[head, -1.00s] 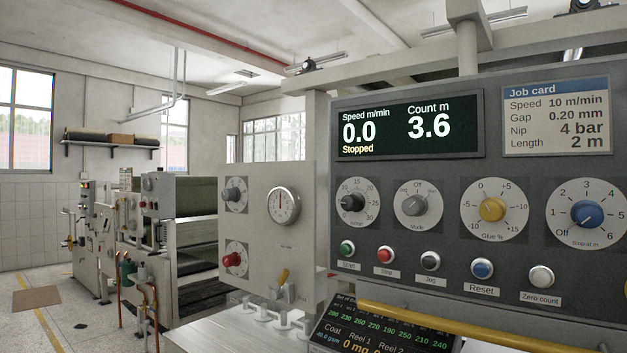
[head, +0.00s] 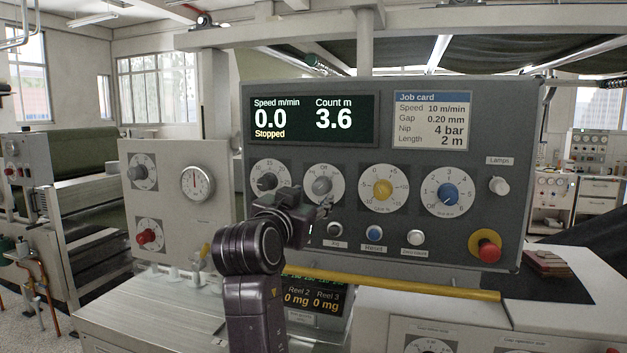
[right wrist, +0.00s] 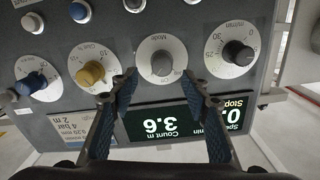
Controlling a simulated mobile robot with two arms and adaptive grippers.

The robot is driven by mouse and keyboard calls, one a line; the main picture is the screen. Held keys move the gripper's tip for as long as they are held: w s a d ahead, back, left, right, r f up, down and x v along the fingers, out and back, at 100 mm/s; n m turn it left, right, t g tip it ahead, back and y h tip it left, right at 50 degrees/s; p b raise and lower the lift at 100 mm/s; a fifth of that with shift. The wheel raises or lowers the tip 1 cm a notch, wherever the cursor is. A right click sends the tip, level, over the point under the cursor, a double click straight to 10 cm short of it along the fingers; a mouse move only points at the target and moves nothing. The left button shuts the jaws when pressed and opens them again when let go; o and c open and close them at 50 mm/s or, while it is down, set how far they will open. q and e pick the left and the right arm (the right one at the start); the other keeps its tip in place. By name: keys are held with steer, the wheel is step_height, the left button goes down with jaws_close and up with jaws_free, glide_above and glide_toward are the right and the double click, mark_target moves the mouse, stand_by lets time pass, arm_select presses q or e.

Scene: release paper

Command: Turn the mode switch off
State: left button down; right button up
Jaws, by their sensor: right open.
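The mode switch (head: 321,186) is a grey knob on a round white dial, second from the left in the panel's dial row. In the right wrist view, which is upside down, its knob (right wrist: 162,63) lies ahead of the gap between my fingers. I cannot clearly tell which mark it points at. My right gripper (head: 318,207) is in front of the panel, just below the mode dial and hiding part of it. In the right wrist view the right gripper (right wrist: 163,88) is open and empty, its two fingertips apart and not around the knob. My left gripper is not in view.
The black speed knob (head: 267,182) and yellow glue knob (head: 382,188) flank the mode dial. Push buttons (head: 374,234) sit below. A yellow rail (head: 400,285) crosses under the panel, and a red emergency button (head: 488,250) is at right. The display (head: 312,120) reads 0.0, Stopped.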

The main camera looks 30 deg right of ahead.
mark_target(319, 188)
steer(key=shift+w+d+r+p, duration=0.25)
steer(key=shift+w+d+p, duration=0.3)
steer(key=shift+w+d+r+p, duration=0.2)
steer(key=shift+w+d+p, duration=0.3)
steer(key=shift+w, duration=0.05)
steer(key=p+x, duration=0.2)
steer(key=x, duration=0.2)
steer(key=shift+d+f, duration=0.2)
steer(key=shift+d, duration=0.05)
steer(key=shift+w+d+f, duration=0.1)
steer(key=shift+w+d, duration=0.05)
steer(key=shift+w, duration=0.1)
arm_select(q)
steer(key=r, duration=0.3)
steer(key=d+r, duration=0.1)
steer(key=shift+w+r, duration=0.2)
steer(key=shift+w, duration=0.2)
arm_select(e)
steer(key=shift+a, duration=0.2)
steer(key=shift+c, duration=1.3)
steer(key=c, duration=0.9)
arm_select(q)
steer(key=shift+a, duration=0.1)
